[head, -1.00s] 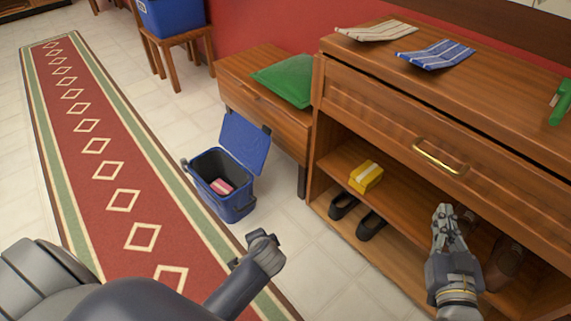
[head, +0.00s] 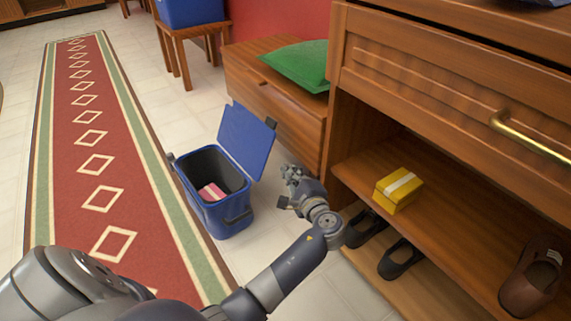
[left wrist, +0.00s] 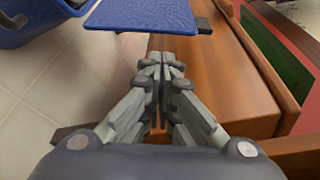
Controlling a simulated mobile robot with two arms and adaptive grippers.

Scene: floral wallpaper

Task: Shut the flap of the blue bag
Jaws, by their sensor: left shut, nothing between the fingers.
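The blue bag (head: 222,207) stands on the tiled floor beside the runner, open at the top. Its blue flap (head: 245,140) stands up, leaning back toward the wooden furniture. A pink and white item (head: 211,191) lies inside the bag. My left gripper (head: 290,174) is shut and empty, just right of the flap and apart from it in the head view. In the left wrist view the fingers (left wrist: 163,62) are together, with the flap (left wrist: 150,14) just beyond the tips and part of the bag (left wrist: 35,22) at the upper left. My right gripper is not in view.
A low wooden cabinet (head: 270,115) with a green cushion (head: 300,66) stands behind the flap. At right, a shelf unit (head: 420,85) holds a yellow box (head: 398,191) and shoes (head: 398,258). The red runner (head: 92,145) is clear at left.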

